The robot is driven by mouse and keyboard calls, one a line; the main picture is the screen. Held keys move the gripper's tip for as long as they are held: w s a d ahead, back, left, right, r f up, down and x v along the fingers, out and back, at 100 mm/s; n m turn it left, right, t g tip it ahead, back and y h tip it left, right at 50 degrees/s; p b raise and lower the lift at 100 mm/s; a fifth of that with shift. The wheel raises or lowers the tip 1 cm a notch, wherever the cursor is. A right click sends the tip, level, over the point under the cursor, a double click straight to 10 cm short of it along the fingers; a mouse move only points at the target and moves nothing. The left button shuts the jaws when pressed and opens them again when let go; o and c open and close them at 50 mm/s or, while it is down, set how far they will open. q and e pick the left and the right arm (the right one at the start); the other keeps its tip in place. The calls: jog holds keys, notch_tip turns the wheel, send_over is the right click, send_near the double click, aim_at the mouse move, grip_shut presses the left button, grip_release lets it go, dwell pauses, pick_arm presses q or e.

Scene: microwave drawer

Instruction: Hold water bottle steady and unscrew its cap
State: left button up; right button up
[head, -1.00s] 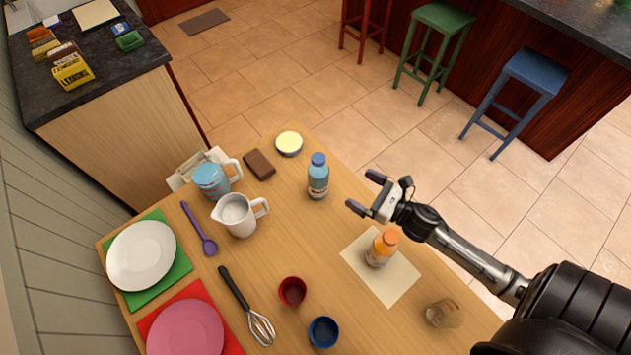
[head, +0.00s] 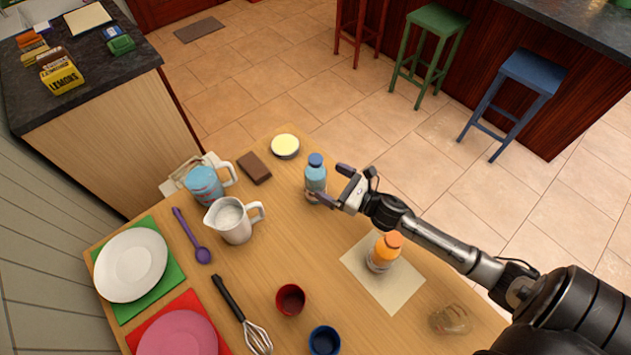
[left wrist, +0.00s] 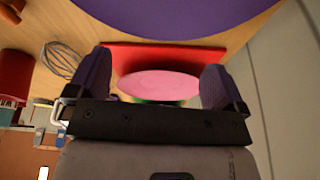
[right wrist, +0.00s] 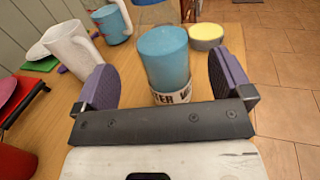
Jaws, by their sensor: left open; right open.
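The water bottle (head: 316,178), blue with a darker blue cap (head: 315,160), stands upright on the wooden table. My left gripper is outside the head view. In the left wrist view my left gripper (left wrist: 155,85) is open and empty, facing the pink plate (left wrist: 158,84).
An orange-capped bottle (head: 384,252) stands on a pale mat, with a clear glass (head: 450,319) nearby. A white pitcher (head: 233,220), blue pitcher (head: 206,186), brown block (head: 254,168) and round tin (head: 285,146) are left of or behind the water bottle.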

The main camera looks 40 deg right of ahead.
aim_at(316, 173)
jog(key=shift+x, duration=2.75)
jog(key=shift+d, duration=0.1)
jog(key=c, duration=1.7)
